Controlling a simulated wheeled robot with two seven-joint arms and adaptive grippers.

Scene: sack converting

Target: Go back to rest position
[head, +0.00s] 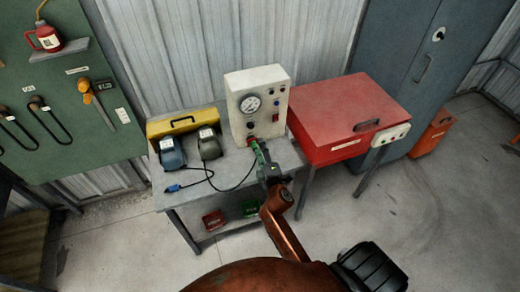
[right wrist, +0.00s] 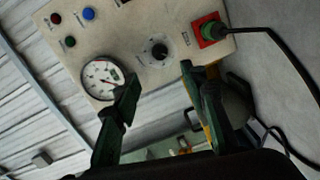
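My right gripper (head: 262,158) is in front of the lower face of a cream control box (head: 262,78), above the grey bench. In the right wrist view its two fingers (right wrist: 160,78) stand apart, with nothing between them. Behind them the panel shows a round gauge (right wrist: 102,79), a black knob (right wrist: 160,51), buttons and a red-framed socket (right wrist: 209,30). A dark green plug (right wrist: 229,28) with a black cable sits at the socket. The fingers appear apart from the plug. My left gripper is not in view.
The grey bench (head: 178,197) also holds a yellow case (head: 186,122), a blue device (head: 171,152), a dark device (head: 209,145) and a loose blue-ended cable. A red-lidded cabinet (head: 345,107) stands close on the right. Bins sit on the lower shelf.

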